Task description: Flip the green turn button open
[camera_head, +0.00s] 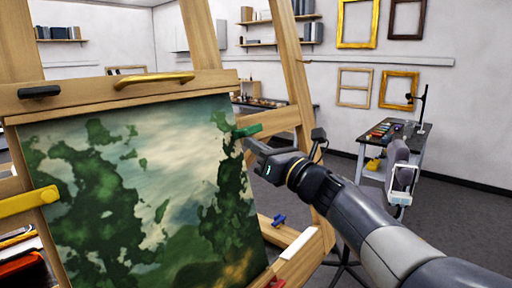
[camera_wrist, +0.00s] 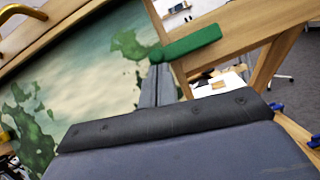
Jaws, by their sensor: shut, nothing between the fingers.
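The green turn button (camera_head: 247,130) sits at the right edge of the painting (camera_head: 130,190), near its upper right corner. One end reaches over the canvas edge and the other over the easel frame. In the wrist view the green turn button (camera_wrist: 187,44) lies as a bar across the canvas edge, tilted slightly up to the right. My gripper (camera_head: 250,142) is shut and empty, its tips just below the green button. In the wrist view my gripper's fingertips (camera_wrist: 160,70) are close under the button's left half; I cannot tell whether they touch it.
A yellow turn button (camera_head: 28,201) is at the left edge, a black one (camera_head: 39,92) at the top left, and a blue one (camera_head: 279,220) at the lower right. A brass handle (camera_head: 154,80) is on the top bar. The wooden easel leg (camera_head: 290,70) stands behind.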

